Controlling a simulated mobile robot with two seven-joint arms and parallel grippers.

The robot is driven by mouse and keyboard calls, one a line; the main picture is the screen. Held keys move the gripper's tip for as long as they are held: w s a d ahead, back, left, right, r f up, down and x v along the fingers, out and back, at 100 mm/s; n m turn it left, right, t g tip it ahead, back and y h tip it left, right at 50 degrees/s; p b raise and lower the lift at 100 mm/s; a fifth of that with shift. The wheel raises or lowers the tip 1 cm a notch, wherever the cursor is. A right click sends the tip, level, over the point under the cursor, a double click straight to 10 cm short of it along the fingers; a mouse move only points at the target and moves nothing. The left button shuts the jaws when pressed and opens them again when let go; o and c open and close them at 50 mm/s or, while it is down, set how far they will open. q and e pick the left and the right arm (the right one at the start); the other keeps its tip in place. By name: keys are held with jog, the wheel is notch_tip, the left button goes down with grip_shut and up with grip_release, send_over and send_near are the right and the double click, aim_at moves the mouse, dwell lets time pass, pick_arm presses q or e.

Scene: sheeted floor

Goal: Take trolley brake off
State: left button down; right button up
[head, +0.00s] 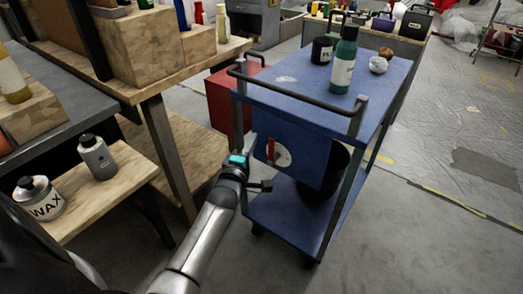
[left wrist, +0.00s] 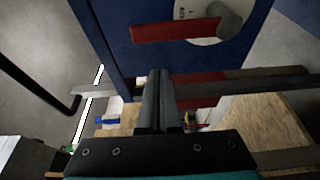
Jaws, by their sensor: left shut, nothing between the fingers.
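The blue trolley (head: 330,93) stands in the middle of the head view. On its end panel is a white round plate (head: 283,154) with a red lever (head: 271,150), which stands about upright in that view. In the left wrist view the red lever (left wrist: 175,30) lies across the top and joins a grey round hub (left wrist: 230,17) in front of the plate. My left gripper (head: 264,186) is just below and left of the lever, apart from it. Its fingers (left wrist: 158,98) are shut with nothing between them. My right gripper is not in view.
A teal bottle (head: 343,62), a dark jar (head: 321,50) and small round items stand on the trolley top. A black bin (head: 333,170) is on its lower shelf. A red cabinet (head: 222,100) is behind, and a wooden workbench (head: 150,85) at left. Floor is free at right.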

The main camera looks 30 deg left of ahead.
pick_arm(q)
jog(key=shift+s+d, duration=0.15)
jog(key=shift+d, duration=0.7)
jog(key=shift+s+d, duration=0.1)
jog(key=shift+d, duration=0.75)
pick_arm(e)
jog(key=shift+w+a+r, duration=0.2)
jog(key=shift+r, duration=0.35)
pick_arm(q)
jog(key=shift+d+m, duration=0.15)
jog(key=shift+m, duration=0.15)
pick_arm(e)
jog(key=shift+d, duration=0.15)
pick_arm(q)
jog(key=shift+d+m, duration=0.15)
jog(key=shift+m, duration=0.15)
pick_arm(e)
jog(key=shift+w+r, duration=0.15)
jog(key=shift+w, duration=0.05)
